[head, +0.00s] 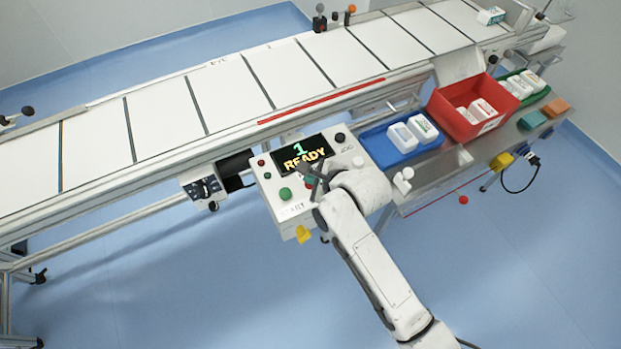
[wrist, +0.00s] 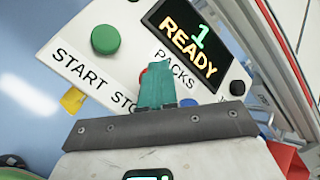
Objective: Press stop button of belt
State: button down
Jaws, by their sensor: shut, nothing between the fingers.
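The white control box (head: 262,180) has a dark display (head: 306,156) reading "1 READY". It also fills much of the wrist view. A green button (wrist: 106,40) sits above the label "START"; it also shows in the head view (head: 285,194). The red stop button (wrist: 144,71) is mostly hidden behind my fingers, near a partly covered "STO" label; in the head view a bit of it (head: 310,182) shows. My gripper (wrist: 156,72) is shut and empty, its teal fingertips over the stop button. I cannot tell whether they touch it.
The white slatted belt (head: 225,95) runs behind the box. A blue tray (head: 378,150), a red bin (head: 446,122) and a green tray (head: 541,95), holding white packs, stand to the right. A dark knob (wrist: 237,88) and a blue button (wrist: 189,103) are close to my fingers.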

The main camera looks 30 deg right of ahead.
jog(key=shift+r+p, duration=0.7)
jog(key=shift+r, duration=0.1)
notch_tip(320, 180, up, 5)
jog(key=p, duration=0.5)
jog(key=shift+r, duration=0.1)
dwell(0.5)
jog(key=shift+s+d+f, duration=0.1)
jog(key=shift+s+f, duration=0.05)
jog(key=shift+f, duration=0.05)
jog(key=s+d+f+n+g+b, duration=0.1)
jog(key=s+d+f+n+g, duration=0.1)
jog(key=s+n, duration=0.6)
jog(key=s+d+f+n+g+h+b, duration=0.1)
jog(key=s+d+f+n+g+b, duration=0.1)
jog(key=s+n, duration=0.6)
jog(key=s+d+f+n+g+h+b, duration=0.1)
jog(key=s+d+f+n+g+b, duration=0.1)
jog(key=s+n, duration=0.5)
jog(key=s+d+g, duration=0.1)
jog(key=s+g, duration=0.1)
jog(key=s, duration=0.3)
jog(key=shift+s+d+n, duration=0.15)
jog(key=shift+d+n, duration=0.15)
jog(key=shift+n, duration=0.1)
